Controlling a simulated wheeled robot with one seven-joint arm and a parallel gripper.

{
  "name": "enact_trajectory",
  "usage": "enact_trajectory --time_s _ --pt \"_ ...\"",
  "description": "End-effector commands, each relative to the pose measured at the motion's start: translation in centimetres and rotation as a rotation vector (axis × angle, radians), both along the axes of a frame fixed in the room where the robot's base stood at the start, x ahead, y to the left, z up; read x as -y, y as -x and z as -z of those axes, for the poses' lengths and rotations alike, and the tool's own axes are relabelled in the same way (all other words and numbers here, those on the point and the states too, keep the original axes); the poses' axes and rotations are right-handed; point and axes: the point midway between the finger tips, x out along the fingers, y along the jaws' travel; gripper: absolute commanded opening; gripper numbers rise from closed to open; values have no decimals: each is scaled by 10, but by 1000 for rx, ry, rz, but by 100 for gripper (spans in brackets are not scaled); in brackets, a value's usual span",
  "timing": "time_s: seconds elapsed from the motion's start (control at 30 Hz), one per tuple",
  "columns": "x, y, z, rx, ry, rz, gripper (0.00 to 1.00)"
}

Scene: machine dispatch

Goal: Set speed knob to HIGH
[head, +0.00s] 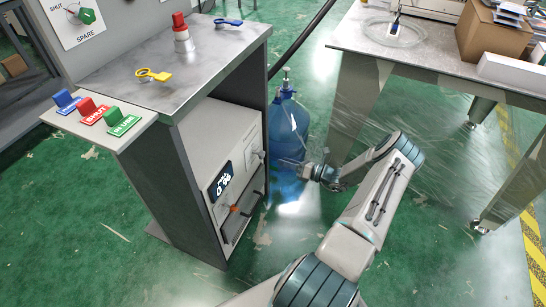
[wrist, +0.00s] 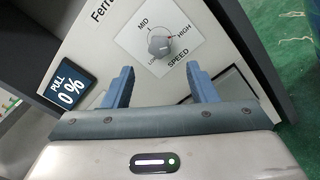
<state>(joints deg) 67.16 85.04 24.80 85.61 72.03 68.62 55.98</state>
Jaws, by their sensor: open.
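The grey speed knob (wrist: 160,44) sits on a white dial plate in the wrist view. LOW is printed at its lower left, MID at upper left and HIGH at right. The machine (head: 222,150) stands inside the grey cabinet in the head view, where the knob is too small to make out surely. My gripper (wrist: 163,85) is open and empty, its two blue fingers spread below the knob in the wrist view and apart from it. In the head view my gripper (head: 316,172) is right of the machine front.
A blue water jug (head: 287,128) stands right behind the cabinet, close to my gripper. An orange-handled lever (head: 236,210) is low on the machine. A PULL 0% display (wrist: 69,87) is left of the knob. A table (head: 430,65) stands at right. Green floor lies clear in front.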

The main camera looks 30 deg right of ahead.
Motion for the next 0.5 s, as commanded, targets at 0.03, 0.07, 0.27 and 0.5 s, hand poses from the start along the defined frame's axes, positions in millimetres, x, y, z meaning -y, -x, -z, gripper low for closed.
enact_trajectory --time_s 0.03,0.07,0.27,0.5 --pt "6 7 -1 -1 -1 1 52" --pt "9 11 -1 0 0 2 52" --pt "19 24 0 0 0 0 52" --pt "20 26 0 0 0 0 52"
